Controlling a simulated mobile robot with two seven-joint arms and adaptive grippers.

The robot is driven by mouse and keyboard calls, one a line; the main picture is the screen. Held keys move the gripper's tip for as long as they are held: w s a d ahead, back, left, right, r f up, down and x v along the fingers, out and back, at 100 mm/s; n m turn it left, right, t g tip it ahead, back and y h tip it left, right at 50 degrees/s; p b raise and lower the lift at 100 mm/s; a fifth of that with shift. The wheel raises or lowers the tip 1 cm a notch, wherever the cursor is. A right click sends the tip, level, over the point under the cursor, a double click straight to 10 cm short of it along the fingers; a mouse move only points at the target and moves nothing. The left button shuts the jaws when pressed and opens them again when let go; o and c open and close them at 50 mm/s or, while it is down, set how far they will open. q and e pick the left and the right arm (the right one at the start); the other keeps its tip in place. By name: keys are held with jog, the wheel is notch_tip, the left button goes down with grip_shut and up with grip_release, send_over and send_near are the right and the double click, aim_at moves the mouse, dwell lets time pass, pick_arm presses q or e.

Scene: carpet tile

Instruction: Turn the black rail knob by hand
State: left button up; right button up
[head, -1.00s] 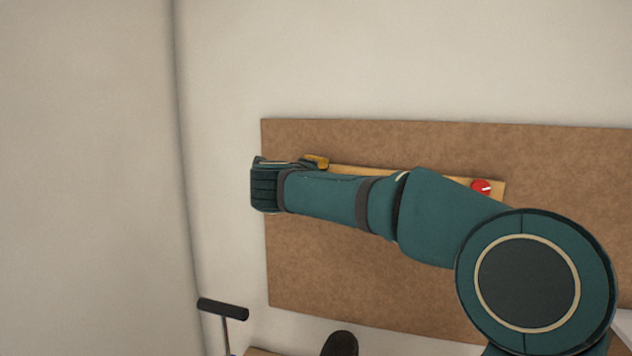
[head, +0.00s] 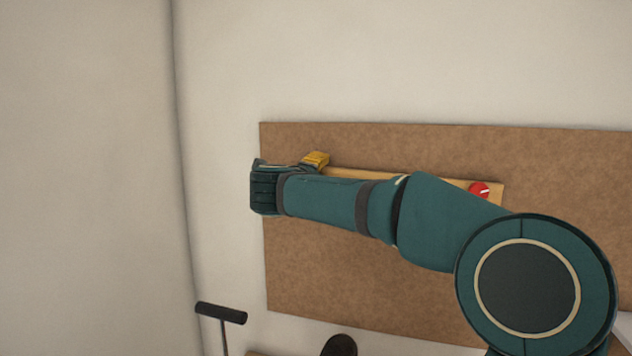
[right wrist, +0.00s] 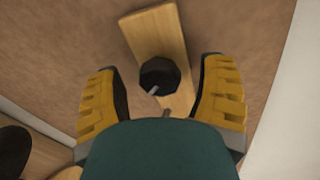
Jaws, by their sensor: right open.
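The black knob (right wrist: 160,76) is on the light wooden rail (right wrist: 150,33) in the right wrist view, with a pale pointer mark on its lower edge. My right gripper (right wrist: 163,80) is open, with one yellow-padded finger on each side of the knob and a visible gap to each. I cannot tell how deep the fingers reach around it. In the head view my right arm covers the knob and much of the rail (head: 400,175); a yellow fingertip (head: 317,160) shows above the wrist. My left gripper is not in view.
The rail is on a brown board (head: 350,270) against a pale wall. A red knob (head: 479,190) is at the rail's right end. A dark T-shaped handle (head: 221,313) stands at lower left, and a dark rounded object (head: 340,345) is at the bottom.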

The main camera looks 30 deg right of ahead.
jog(key=v, duration=1.2)
dwell(0.3)
